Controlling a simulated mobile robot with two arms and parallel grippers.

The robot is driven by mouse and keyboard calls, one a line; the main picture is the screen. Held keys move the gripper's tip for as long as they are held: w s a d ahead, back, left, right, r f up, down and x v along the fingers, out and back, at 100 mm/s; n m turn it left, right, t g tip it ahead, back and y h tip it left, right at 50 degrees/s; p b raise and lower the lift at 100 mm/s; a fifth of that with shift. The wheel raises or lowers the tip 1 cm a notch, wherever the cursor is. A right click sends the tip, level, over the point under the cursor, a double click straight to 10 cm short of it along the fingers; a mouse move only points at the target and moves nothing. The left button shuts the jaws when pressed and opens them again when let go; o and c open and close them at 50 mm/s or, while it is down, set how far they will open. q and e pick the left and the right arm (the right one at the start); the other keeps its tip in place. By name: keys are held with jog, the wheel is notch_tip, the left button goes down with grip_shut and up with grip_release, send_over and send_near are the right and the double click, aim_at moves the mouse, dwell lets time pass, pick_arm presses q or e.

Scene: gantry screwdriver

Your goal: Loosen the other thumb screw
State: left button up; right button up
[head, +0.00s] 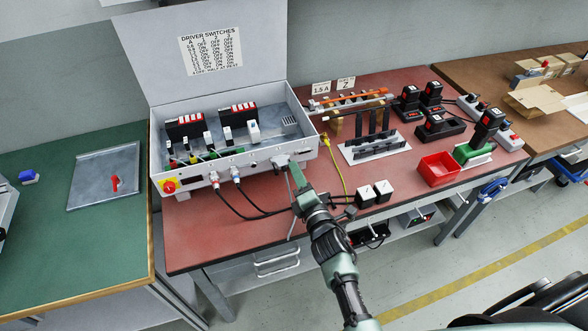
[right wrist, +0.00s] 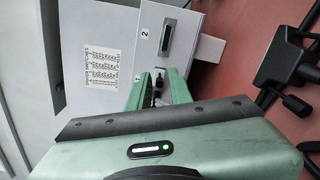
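The grey control box (head: 240,172) stands on the red bench with its lid up. My right gripper (head: 283,162) is at the right end of the box's front face. In the right wrist view its green fingers (right wrist: 159,84) point at that face with a gap between them. A small dark fitting (right wrist: 157,86), perhaps a connector with a thumb screw, shows in the gap. I cannot make out the screw itself. A metal connector (right wrist: 168,42) beside the number 2 is just beyond the fingers. My left gripper is in neither view.
Two black cables (head: 243,205) plug into the front face left of my gripper. The red bench front (head: 205,235) is mostly clear.

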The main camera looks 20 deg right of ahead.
jog(key=m, duration=0.2)
jog(key=m+p, duration=0.1)
jog(key=m, duration=0.5)
jog(key=shift+s+a+p, duration=0.15)
jog(key=shift+a+p, duration=0.25)
jog(key=m+p, duration=0.2)
jog(key=m, duration=0.8)
jog(key=shift+d+m, duration=0.15)
jog(key=shift+m, duration=0.25)
jog(key=m, duration=0.9)
grip_shut()
jog(key=n+p, duration=0.1)
jog(key=n, duration=1.4)
grip_release()
